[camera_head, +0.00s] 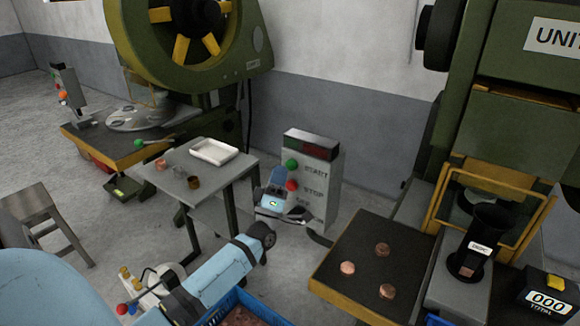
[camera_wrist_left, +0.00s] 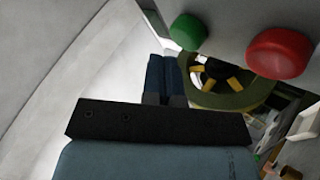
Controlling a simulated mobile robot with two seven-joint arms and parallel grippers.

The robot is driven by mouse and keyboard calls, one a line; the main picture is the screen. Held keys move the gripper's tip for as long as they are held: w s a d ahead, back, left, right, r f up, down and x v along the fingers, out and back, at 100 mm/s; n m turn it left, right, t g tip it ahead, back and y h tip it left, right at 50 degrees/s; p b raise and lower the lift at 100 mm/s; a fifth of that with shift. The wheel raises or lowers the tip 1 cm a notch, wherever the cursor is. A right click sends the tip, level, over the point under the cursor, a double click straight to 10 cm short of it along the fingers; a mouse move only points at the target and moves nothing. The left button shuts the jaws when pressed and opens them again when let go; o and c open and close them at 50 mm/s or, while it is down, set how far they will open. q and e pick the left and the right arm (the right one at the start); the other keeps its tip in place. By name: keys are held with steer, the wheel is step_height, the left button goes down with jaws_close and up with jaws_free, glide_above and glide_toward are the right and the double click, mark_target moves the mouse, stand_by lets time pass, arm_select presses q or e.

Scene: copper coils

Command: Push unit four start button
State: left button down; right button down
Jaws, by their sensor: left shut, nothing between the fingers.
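A grey control box (camera_head: 322,172) stands behind the table on the right side of the small table. It carries a green button (camera_head: 291,163) labelled START and a red button (camera_head: 292,185) labelled STOP. My left gripper (camera_head: 278,174) is shut and empty, just left of the two buttons. In the left wrist view, the shut fingers (camera_wrist_left: 165,66) lie just below and left of the green button (camera_wrist_left: 189,32), with the red button (camera_wrist_left: 280,52) farther right. I cannot tell whether they touch the green button.
A green press (camera_head: 462,110) with a partly cut-off "UNIT" sign stands right, its black table (camera_head: 352,300) holding copper discs. A small grey table (camera_head: 224,176) with a white tray (camera_head: 215,151) stands left of the box. A blue crate (camera_head: 240,297) sits low in front.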

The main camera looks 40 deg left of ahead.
arm_select(q)
steer(key=shift+w, duration=0.15)
stand_by(0.4)
steer(key=shift+w, duration=0.3)
steer(key=shift+w+a+b, duration=0.1)
steer(key=shift+w+b, duration=0.2)
steer(key=shift+w, duration=0.2)
stand_by(0.6)
steer(key=shift+s, duration=0.1)
steer(key=shift+s+p, duration=0.35)
steer(key=shift+s, duration=0.45)
steer(key=s, duration=0.1)
steer(key=s+p, duration=0.1)
steer(key=s, duration=0.3)
steer(key=shift+d+p, duration=0.35)
steer(key=shift+d, duration=0.05)
